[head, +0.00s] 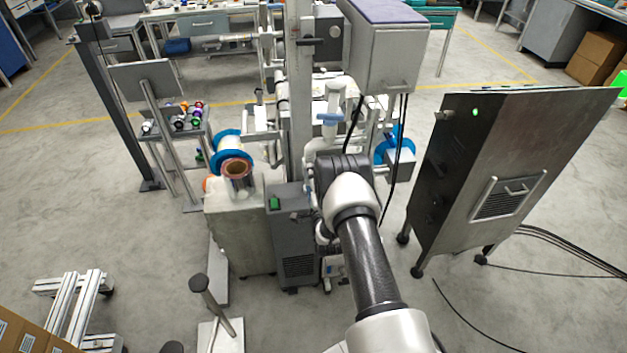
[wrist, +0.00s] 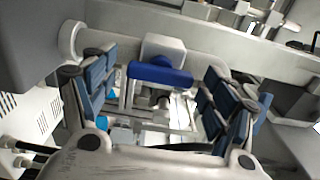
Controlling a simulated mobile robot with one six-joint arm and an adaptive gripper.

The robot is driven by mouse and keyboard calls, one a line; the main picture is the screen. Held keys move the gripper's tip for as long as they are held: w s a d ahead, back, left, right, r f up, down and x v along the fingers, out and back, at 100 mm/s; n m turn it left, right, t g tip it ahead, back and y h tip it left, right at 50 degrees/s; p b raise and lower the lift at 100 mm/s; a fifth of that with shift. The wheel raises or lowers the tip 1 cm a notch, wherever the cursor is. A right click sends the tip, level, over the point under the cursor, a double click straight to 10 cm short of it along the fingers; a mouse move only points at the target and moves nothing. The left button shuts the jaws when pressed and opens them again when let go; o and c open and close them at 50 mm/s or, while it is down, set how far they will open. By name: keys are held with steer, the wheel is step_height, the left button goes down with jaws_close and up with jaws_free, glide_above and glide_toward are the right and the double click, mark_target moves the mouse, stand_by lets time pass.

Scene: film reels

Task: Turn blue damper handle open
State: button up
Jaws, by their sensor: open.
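The blue damper handle (wrist: 160,75) is a short rounded bar lying nearly level across the wrist view. It is fixed in front of a light grey block (wrist: 163,48). My gripper (wrist: 160,88) is open, with one blue-padded finger on each side of the handle. Gaps show between the handle and both fingers, and nothing is held. In the head view a small blue handle (head: 329,118) shows on white pipework just beyond my arm's end. My fingers are hidden there behind my own wrist.
A grey box (head: 388,50) hangs above right of the handle, with black cables below it. An upright metal column (head: 301,100) stands close on the left. A dark metal cabinet (head: 500,165) stands to the right. Film reels (head: 236,170) sit at left. Open floor lies between machine and cabinet.

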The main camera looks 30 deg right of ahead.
steer(key=v, duration=1.2)
steer(key=shift+r, duration=0.1)
steer(key=w+a+r+n+g+y, duration=0.25)
steer(key=w+r+n, duration=0.4)
steer(key=r, duration=0.65)
steer(key=s+a+r+n+g, duration=0.4)
steer(key=a+r, duration=0.1)
steer(key=r, duration=0.6)
steer(key=s+a+r+n+g, duration=0.2)
steer(key=s+a+r+n, duration=0.1)
steer(key=s, duration=0.8)
steer(key=s+a+r+n+g+y, duration=0.1)
steer(key=s+n, duration=0.3)
steer(key=s, duration=0.8)
steer(key=s+a+r+n+g+y, duration=0.1)
steer(key=s+a+r+n+g, duration=0.2)
steer(key=s, duration=0.8)
steer(key=shift+s+a+r+n, duration=0.35)
steer(key=shift+a+r+n, duration=0.1)
steer(key=shift+a+r, duration=0.4)
